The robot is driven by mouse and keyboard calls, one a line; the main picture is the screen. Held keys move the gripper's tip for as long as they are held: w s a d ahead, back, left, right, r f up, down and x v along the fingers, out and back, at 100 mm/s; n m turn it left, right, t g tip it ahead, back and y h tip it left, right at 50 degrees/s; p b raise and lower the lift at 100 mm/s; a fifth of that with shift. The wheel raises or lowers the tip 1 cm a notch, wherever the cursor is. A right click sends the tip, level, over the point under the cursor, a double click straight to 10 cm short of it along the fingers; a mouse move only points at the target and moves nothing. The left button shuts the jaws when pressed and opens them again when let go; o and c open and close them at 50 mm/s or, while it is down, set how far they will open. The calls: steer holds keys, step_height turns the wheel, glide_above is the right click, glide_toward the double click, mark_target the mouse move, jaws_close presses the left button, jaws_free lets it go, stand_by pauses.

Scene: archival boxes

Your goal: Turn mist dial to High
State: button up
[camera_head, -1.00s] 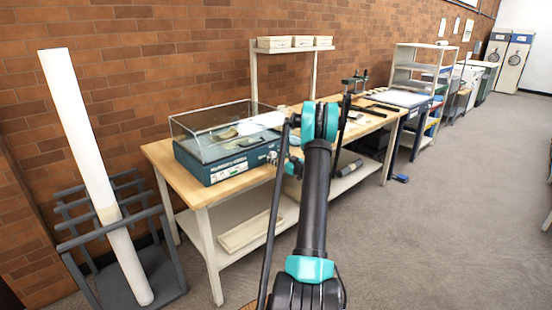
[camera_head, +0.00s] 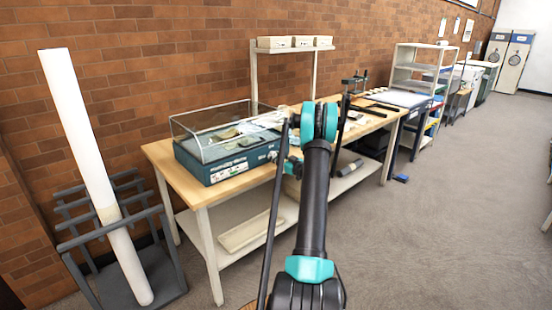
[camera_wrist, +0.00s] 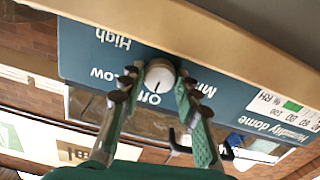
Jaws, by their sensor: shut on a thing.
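The mist dial (camera_wrist: 159,73) is a small round pale knob on the dark teal front panel (camera_wrist: 85,50) of the humidity dome unit. The wrist view shows the panel upside down, with "High", "Low" and "Off" printed around the knob. My gripper (camera_wrist: 159,82) is shut on the dial, one finger on each side. I cannot tell which label the dial points to. In the head view, the unit (camera_head: 212,170) with its clear dome (camera_head: 215,128) sits on the wooden bench, and my arm hides the dial's end of the panel.
The wooden bench (camera_head: 193,190) stands along the brick wall, with a lower shelf. A rack (camera_head: 150,260) holding a tall white tube (camera_head: 80,130) stands at the left. A shelf with several boxes (camera_head: 272,42) rises behind the bench. The carpet to the right is open.

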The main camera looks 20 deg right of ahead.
steer(key=m, duration=0.5)
steer(key=shift+m, duration=0.4)
steer(key=m, duration=1.1)
steer(key=shift+m, duration=0.4)
steer(key=m, duration=0.5)
steer(key=shift+m, duration=0.4)
steer(key=o, duration=1.2)
steer(key=shift+c, duration=0.2)
